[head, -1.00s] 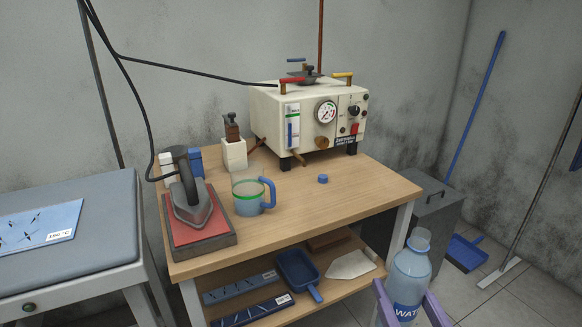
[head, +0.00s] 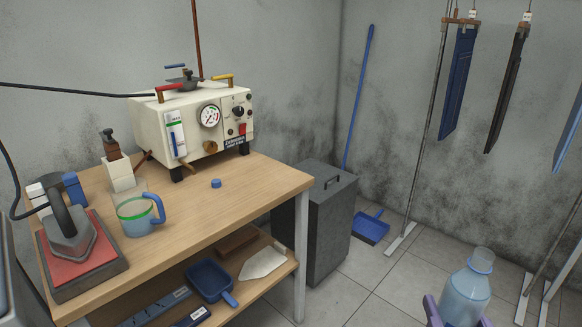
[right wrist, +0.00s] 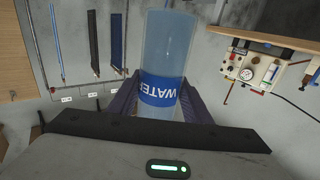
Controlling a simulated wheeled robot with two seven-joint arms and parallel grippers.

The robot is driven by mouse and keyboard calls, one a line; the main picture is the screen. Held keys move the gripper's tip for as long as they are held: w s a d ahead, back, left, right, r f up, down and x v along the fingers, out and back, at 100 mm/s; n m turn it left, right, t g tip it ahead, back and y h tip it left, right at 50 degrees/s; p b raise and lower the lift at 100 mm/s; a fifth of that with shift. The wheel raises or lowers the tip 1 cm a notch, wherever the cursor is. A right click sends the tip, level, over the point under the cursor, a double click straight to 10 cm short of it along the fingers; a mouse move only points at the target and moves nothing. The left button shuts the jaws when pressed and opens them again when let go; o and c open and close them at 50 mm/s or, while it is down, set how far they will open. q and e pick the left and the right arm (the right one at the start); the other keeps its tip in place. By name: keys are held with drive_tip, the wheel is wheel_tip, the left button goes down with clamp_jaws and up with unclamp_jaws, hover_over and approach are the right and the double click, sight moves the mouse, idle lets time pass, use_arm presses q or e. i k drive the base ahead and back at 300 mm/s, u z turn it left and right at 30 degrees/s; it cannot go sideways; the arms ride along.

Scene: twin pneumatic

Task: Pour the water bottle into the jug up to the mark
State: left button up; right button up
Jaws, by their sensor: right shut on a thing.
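The jug (head: 138,226), see-through with a blue handle and a green band near its rim, stands upright on the wooden table. I cannot tell whether it holds any water. The water bottle (head: 467,292), clear blue and uncapped, is upright at the lower right, apart from the table. My right gripper (head: 456,318) is shut around the bottle's lower part; in the right wrist view its purple fingers (right wrist: 157,102) flank the blue label of the bottle (right wrist: 168,50). The bottle is well to the right of the jug. My left gripper is not in view.
On the table (head: 245,195) are a blue cap (head: 216,183), an iron (head: 72,232) on a red pad left of the jug, and a white steam generator (head: 195,125) behind. A grey bin (head: 330,225) stands right of the table.

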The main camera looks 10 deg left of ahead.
sight(132, 198)
drive_tip(key=z, duration=0.9)
drive_tip(key=i, duration=1.6)
drive_tip(key=u, duration=3.05)
drive_tip(key=i, duration=0.1)
drive_tip(key=u, duration=0.2)
